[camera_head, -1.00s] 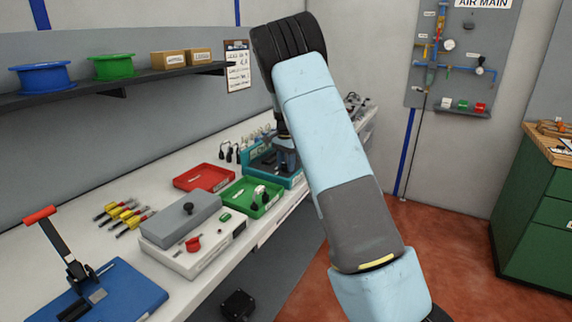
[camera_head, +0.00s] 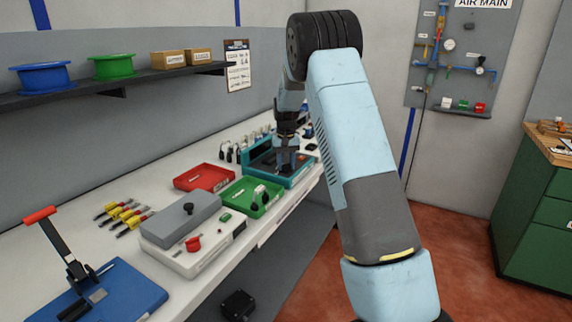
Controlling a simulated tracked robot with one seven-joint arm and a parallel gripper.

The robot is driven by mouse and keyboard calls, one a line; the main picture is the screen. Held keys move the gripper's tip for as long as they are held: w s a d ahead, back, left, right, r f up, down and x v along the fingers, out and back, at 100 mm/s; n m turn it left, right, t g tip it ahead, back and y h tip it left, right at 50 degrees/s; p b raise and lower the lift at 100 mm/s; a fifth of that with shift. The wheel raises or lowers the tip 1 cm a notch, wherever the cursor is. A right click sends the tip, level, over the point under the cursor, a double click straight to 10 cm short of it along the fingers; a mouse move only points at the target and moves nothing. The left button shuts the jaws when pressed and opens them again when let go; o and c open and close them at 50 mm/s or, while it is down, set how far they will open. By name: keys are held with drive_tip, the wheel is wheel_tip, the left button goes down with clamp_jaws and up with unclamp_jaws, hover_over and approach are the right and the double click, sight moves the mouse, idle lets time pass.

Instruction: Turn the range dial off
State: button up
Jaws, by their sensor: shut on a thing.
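A teal case (camera_head: 291,181) with a dark face stands on the bench at the middle of the head view. My gripper (camera_head: 285,166) points down over this dark face, its fingers at the panel. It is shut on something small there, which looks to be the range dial. The fingers hide the dial, so I cannot see its setting.
A green tray (camera_head: 237,204) and a red tray (camera_head: 184,184) lie left of the teal case. Several small parts stand behind the case.

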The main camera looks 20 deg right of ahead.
drive_tip(key=shift+n, duration=0.6)
drive_tip(key=o, duration=1)
wheel_tip(320, 180, up, 14)
drive_tip(key=shift+f, duration=0.15)
idle(0.3)
